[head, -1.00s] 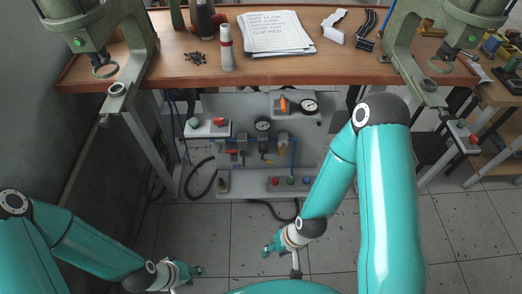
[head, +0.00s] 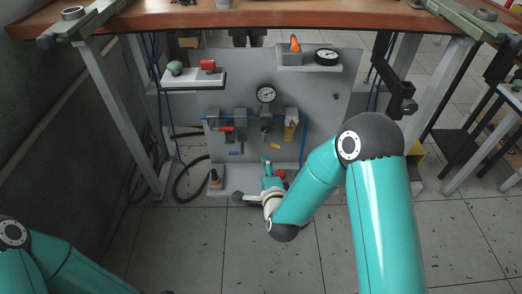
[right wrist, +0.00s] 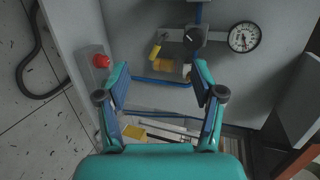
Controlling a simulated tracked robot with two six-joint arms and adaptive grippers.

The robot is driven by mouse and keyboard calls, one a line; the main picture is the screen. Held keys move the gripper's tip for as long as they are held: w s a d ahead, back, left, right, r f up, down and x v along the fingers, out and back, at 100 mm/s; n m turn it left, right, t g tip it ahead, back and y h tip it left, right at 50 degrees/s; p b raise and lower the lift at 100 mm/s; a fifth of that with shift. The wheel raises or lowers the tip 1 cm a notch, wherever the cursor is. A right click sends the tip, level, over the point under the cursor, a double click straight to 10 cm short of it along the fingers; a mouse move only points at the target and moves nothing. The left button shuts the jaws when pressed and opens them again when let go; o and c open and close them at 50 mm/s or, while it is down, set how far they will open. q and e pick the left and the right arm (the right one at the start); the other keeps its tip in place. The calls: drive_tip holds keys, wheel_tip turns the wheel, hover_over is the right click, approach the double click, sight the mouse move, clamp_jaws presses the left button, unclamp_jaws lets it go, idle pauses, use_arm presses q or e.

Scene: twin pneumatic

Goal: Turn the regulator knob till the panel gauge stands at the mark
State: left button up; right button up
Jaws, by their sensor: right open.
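The panel gauge (head: 266,94), white-faced with a black rim, is on the grey panel; it also shows in the right wrist view (right wrist: 244,37). Its needle is too small to read against a mark. The dark regulator knob (right wrist: 193,38) with a white line is beside the gauge in the wrist view; in the head view the regulator (head: 266,114) is below the gauge. My right gripper (head: 268,168) is low in front of the panel, below the regulator. In the wrist view its fingers (right wrist: 160,76) are apart and empty, with the knob beyond them. My left gripper is out of view.
A red button (right wrist: 101,61) is beside the right fingers. A shelf (head: 310,67) with an orange lever (head: 295,44) and a second gauge (head: 327,56) is upper right. A ledge (head: 196,84) with red and green knobs is upper left. A black hose (head: 187,178) lies lower left.

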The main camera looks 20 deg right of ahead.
sight(265, 130)
use_arm(q)
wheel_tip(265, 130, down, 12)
drive_tip(key=b, duration=0.9)
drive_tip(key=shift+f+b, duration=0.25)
drive_tip(key=shift+b, duration=0.05)
use_arm(e)
drive_tip(key=w+d+m+t+h, duration=0.1)
drive_tip(key=w+m, duration=0.1)
drive_tip(key=w, duration=0.4)
drive_tip(key=w+d+m+t+h, duration=0.1)
drive_tip(key=w+d+m, duration=0.1)
drive_tip(key=w, duration=0.4)
drive_tip(key=w+d+m+t+h, duration=0.1)
drive_tip(key=w+d+m, duration=0.1)
drive_tip(key=w, duration=0.4)
drive_tip(key=shift+w+d+r, duration=0.15)
drive_tip(key=shift+d+r, duration=0.1)
